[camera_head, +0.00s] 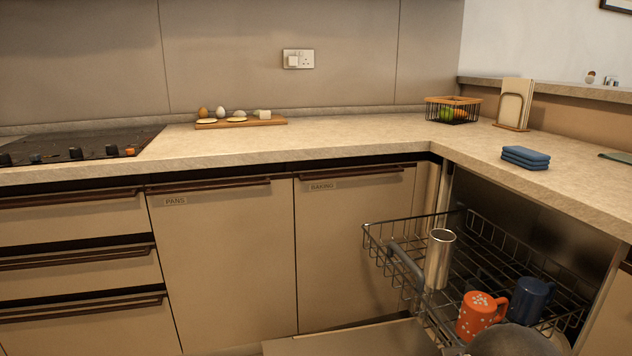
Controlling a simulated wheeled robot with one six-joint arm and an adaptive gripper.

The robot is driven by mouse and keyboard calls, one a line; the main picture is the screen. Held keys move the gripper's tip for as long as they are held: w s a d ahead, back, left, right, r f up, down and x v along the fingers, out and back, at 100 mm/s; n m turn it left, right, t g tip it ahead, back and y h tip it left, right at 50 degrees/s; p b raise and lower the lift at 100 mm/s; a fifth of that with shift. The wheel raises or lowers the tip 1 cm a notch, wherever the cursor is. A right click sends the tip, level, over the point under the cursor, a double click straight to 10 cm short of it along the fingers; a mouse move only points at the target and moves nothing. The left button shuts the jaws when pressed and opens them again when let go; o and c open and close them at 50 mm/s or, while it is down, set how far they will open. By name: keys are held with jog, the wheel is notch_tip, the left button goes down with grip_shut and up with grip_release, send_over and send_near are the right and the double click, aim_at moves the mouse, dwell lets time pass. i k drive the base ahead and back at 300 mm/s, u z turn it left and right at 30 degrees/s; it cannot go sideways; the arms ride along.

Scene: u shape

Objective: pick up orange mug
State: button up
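The orange mug (479,315) with white spots sits in the front part of a pulled-out dark wire rack (378,240) at the lower right. Its handle points to the upper right, towards a dark blue mug (530,298) standing just beside it. A grey rounded shape (512,342) at the bottom edge covers part of the orange mug's lower right; I cannot tell what it is. My gripper cannot be made out in this view.
A tall metal cup (439,259) stands in the rack left of the mugs, near a grey curved bar (406,264). Closed cabinets lie to the left. The worktop (340,130) above holds an egg board (240,121), a fruit basket (453,110) and folded blue cloths (525,157).

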aim_at(477, 311)
jog(key=z, duration=0.75)
jog(key=k, duration=0.85)
jog(key=u, duration=0.6)
